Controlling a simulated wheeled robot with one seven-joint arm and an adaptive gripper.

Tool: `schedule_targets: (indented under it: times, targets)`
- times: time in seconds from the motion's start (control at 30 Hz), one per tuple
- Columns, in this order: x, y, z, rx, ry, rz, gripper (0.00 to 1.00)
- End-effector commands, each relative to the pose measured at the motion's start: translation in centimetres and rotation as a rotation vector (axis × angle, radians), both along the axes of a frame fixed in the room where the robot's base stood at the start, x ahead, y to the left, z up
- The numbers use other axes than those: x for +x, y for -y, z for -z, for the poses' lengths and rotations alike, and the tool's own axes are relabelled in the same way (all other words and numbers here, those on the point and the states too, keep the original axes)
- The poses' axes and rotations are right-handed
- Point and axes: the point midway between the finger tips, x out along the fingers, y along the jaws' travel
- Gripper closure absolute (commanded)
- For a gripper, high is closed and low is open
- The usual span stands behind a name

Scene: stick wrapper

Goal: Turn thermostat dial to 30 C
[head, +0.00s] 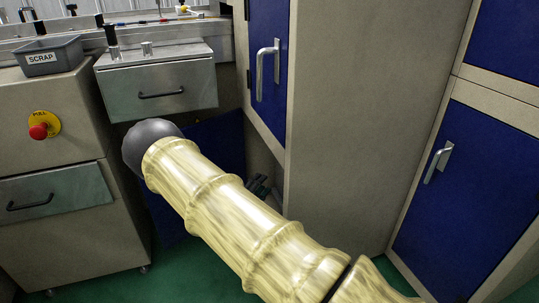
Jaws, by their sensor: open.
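I cannot make out a thermostat dial or any temperature scale in the head view. My pale, ringed arm (240,218) crosses the picture from the lower right to a dark grey rounded joint (150,139) in front of the metal drawer. I cannot make out my gripper's fingers. A small dark part (262,186) shows just behind the arm, too small and covered to identify.
A SCRAP bin (49,57) stands on the left cabinet, above a red emergency button (39,131). A closed metal drawer (157,86) is beside it. Closed blue cabinet doors (440,185) with metal handles stand at the right. Green floor (190,280) shows below.

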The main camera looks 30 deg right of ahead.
Motion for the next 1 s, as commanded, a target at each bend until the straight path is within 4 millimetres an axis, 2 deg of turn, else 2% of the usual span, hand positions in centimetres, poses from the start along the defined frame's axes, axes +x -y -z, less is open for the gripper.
schedule_targets:
  times: [0.03,0.2,0.4,0.53,0.67,1.0]
  targets:
    - [1.4,-0.6,-1.3,-0.004,0.142,0.023,0.53]
    - [3.9,-2.6,-5.9,0.001,0.592,0.095,0.53]
    - [5.1,-4.8,-8.4,0.01,0.896,0.134,0.53]
    - [5.3,-5.1,-8.9,0.011,0.961,0.143,0.53]
    - [5.2,-4.3,-9.1,0.012,0.97,0.145,0.53]
    - [5.0,0.7,-10.5,0.011,0.967,0.144,0.53]
